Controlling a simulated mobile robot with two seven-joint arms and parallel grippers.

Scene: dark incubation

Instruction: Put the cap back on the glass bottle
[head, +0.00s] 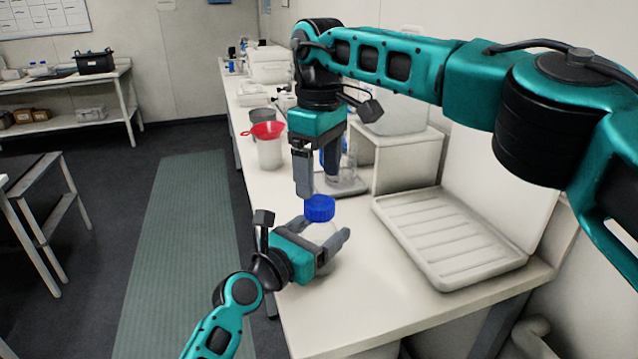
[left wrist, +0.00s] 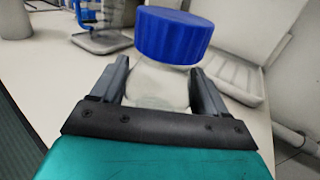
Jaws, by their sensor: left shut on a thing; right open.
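The clear glass bottle (left wrist: 158,84) stands between the fingers of my left gripper (head: 325,236), which is shut on it above the bench. The blue ribbed cap (head: 319,208) is at the top of the bottle; it also shows in the left wrist view (left wrist: 173,36), over the bottle's mouth. I cannot tell whether it is seated or screwed down. My right gripper (head: 318,186) points down just above the cap, its fingers open and apart, with nothing held between them. The bottle's lower part is mostly hidden by my left gripper in the head view.
A white ribbed tray (head: 450,240) lies on the white bench (head: 345,315) to the right. Behind are a red funnel (head: 267,130) on a pale container (head: 270,154) and a stand with a blue part, partly hidden. The front of the bench is clear.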

